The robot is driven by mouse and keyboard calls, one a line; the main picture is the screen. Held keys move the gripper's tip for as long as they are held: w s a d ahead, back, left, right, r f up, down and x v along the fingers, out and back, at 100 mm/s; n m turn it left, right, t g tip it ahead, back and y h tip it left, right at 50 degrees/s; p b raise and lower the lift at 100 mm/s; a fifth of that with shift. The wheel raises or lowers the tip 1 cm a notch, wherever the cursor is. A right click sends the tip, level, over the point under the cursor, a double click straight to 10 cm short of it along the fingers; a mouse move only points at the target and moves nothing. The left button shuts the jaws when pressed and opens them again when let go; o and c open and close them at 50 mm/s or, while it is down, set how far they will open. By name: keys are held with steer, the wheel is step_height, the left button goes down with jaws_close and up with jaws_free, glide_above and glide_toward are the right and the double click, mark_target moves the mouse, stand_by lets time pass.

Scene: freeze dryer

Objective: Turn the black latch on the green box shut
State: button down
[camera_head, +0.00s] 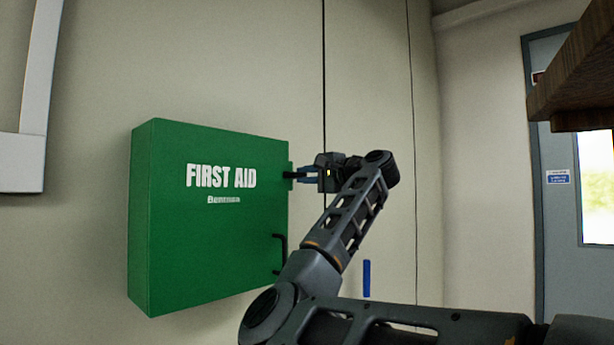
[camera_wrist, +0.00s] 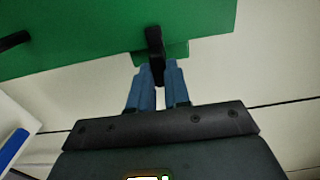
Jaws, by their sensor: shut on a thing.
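The green first aid box (camera_head: 205,240) is mounted on the wall at the left, its front door flush in its frame as far as I can see. The black latch (camera_wrist: 154,42) sits at the box's edge in the wrist view. In the head view the latch (camera_head: 290,175) is small, at the upper right edge of the box, and partly hidden by the gripper. My gripper (camera_head: 301,175) reaches it from the right. In the wrist view, its blue fingers (camera_wrist: 159,75) are shut on the latch's near end.
A black handle (camera_head: 281,254) stands out from the box's lower right edge. A brown wooden shelf or cabinet edge (camera_head: 575,75) juts in at the upper right. A grey door (camera_head: 562,215) is at the far right. The wall between box and door is mostly bare.

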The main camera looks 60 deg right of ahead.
steer(key=shift+f, duration=0.1)
steer(key=c, duration=1.1)
jaws_free()
steer(key=b+v, duration=0.2)
steer(key=v, duration=0.5)
steer(key=shift+s, duration=0.4)
